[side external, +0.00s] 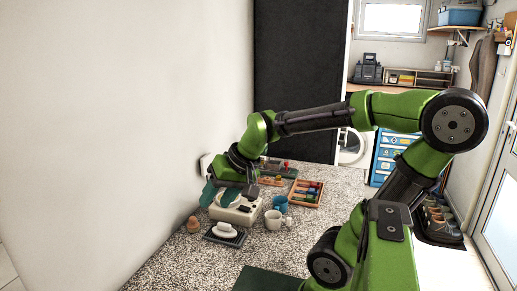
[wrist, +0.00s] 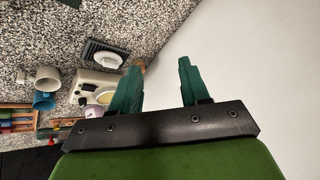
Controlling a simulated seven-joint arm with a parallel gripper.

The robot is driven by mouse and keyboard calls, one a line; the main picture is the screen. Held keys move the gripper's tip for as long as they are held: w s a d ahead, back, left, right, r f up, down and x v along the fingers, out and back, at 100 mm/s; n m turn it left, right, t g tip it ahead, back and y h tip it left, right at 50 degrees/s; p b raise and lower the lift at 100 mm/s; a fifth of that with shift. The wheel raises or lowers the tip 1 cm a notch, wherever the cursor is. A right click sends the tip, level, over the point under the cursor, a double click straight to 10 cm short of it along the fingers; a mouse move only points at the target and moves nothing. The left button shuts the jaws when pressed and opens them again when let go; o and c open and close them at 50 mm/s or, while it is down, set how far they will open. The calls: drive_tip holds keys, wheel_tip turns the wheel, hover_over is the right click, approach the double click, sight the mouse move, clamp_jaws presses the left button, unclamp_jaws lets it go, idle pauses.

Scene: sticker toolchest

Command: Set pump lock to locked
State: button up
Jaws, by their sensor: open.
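A cream box-shaped device (side external: 236,214), perhaps the pump, stands on the speckled counter under my gripper in the side external view. It has a dark patch on its front; no lock or its setting can be made out. In the wrist view the device (wrist: 91,80) lies left of my fingers, partly hidden behind the left one. My gripper (wrist: 161,64) has two teal fingers spread apart with nothing between them. In the side external view my gripper (side external: 212,194) hangs over the device's left end; contact cannot be told.
A white object on a dark tray (side external: 210,236) sits in front of the device, with a small brown item (side external: 193,225) to its left. White (side external: 273,219) and blue (side external: 281,203) mugs stand to the right. A wooden tray (side external: 296,199) is behind them. The wall is close on the left.

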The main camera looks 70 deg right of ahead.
drive_tip(key=d+m, duration=0.1)
drive_tip(key=d, duration=0.4)
drive_tip(key=w+d+f+m+h, duration=0.1)
drive_tip(key=d+m, duration=0.1)
drive_tip(key=d, duration=0.3)
drive_tip(key=d+m+h, duration=0.1)
drive_tip(key=d+m, duration=0.1)
drive_tip(key=d, duration=0.3)
drive_tip(key=shift+w+f, duration=0.2)
drive_tip(key=c, duration=0.5)
drive_tip(key=s+d+m, duration=0.1)
drive_tip(key=d, duration=0.4)
drive_tip(key=s+d+f+m+g+h, duration=0.1)
drive_tip(key=d+m, duration=0.1)
drive_tip(key=d, duration=0.3)
drive_tip(key=s+d+m+h, duration=0.1)
drive_tip(key=s+d, duration=0.1)
drive_tip(key=d, duration=0.3)
drive_tip(key=shift+d+f, duration=0.3)
drive_tip(key=shift+d, duration=0.1)
clamp_jaws()
drive_tip(key=w+d+f+m+h, duration=0.1)
drive_tip(key=w+d+f, duration=0.5)
drive_tip(key=w+d, duration=0.2)
drive_tip(key=shift+w+f+h, duration=0.15)
drive_tip(key=shift+w+h, duration=0.1)
drive_tip(key=shift+h, duration=0.05)
drive_tip(key=shift+w+a+m, duration=0.1)
drive_tip(key=shift+w+m, duration=0.05)
drive_tip(key=shift+m, duration=0.15)
